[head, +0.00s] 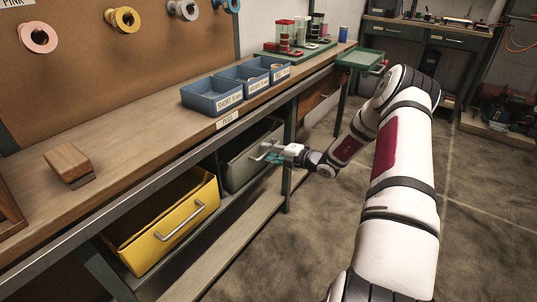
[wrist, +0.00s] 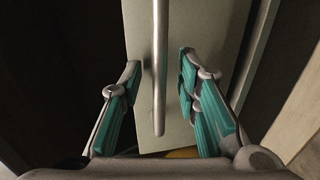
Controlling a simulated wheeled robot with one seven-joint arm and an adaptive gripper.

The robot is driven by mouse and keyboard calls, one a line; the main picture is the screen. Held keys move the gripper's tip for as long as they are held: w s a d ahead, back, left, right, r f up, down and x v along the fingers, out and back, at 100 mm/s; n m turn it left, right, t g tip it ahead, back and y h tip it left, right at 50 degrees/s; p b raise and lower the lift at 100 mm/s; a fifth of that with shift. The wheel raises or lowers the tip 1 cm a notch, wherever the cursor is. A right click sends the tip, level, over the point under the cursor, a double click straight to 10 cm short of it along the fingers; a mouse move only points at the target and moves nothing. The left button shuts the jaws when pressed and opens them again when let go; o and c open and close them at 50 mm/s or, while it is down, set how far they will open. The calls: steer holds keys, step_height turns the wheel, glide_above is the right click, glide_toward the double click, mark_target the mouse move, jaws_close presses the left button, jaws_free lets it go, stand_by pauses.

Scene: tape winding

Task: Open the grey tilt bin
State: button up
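The grey tilt bin (head: 240,172) sits under the workbench, right of the yellow bin, and its front looks close to upright. Its bar handle shows in the wrist view (wrist: 159,105), running up the bin's pale front (wrist: 205,30). My gripper (head: 268,156) is at the bin's front, by the handle. In the wrist view, my gripper (wrist: 161,62) is open, with one teal-padded finger on each side of the handle. Gaps show between the bar and both fingers. In the head view my gripper partly covers the handle.
A yellow bin (head: 180,228) stands tilted out to the left, its top open. Blue trays (head: 212,108) sit on the workbench (head: 120,140) above. A lower shelf (head: 240,235) runs below the bins. The floor (head: 290,270) in front is clear.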

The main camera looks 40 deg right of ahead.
steer(key=shift+w, duration=0.1)
jaws_close()
steer(key=shift+s+d+f+t+y+b, duration=0.2)
steer(key=shift+s+f+t, duration=0.1)
steer(key=shift+s+t, duration=0.15)
steer(key=shift+s+d+f+t+y+b, duration=0.15)
steer(key=shift+s+f+t, duration=0.1)
steer(key=shift+s+t, duration=0.2)
steer(key=shift+s+d+f+t+y+b, duration=0.3)
steer(key=shift+s+f+t+b, duration=0.4)
steer(key=shift+s+t, duration=0.15)
steer(key=shift+s+d+f+t+y+b, duration=0.25)
steer(key=shift+s+f+t+b, duration=0.35)
steer(key=shift+s+t, duration=0.2)
